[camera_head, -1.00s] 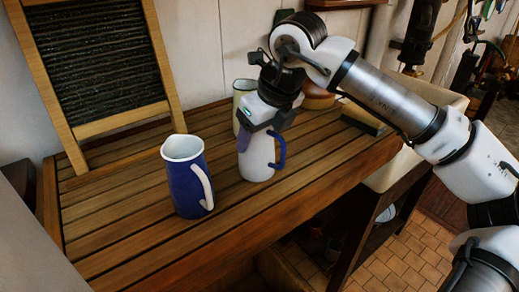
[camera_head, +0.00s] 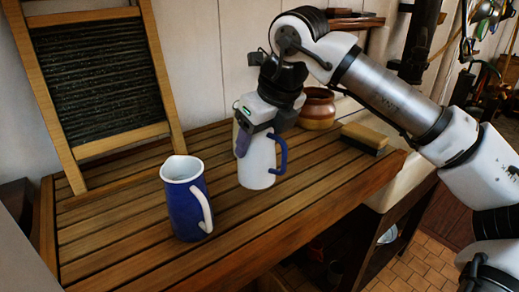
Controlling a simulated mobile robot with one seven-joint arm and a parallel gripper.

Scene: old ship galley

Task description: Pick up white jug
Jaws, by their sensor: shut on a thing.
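The white jug (camera_head: 258,166) has a blue handle and is upright in the middle of the view, over the slatted wooden counter. My gripper (camera_head: 257,133) comes down on it from above and is shut on its upper part. The gripper hides the jug's rim. The jug's base seems slightly above the slats, though the gap is hard to judge.
A blue jug (camera_head: 186,208) with a white handle stands to the left on the counter (camera_head: 120,230). A washboard (camera_head: 98,85) leans at the back left. A brown pot (camera_head: 318,108) and a brush (camera_head: 365,137) are at the back right.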

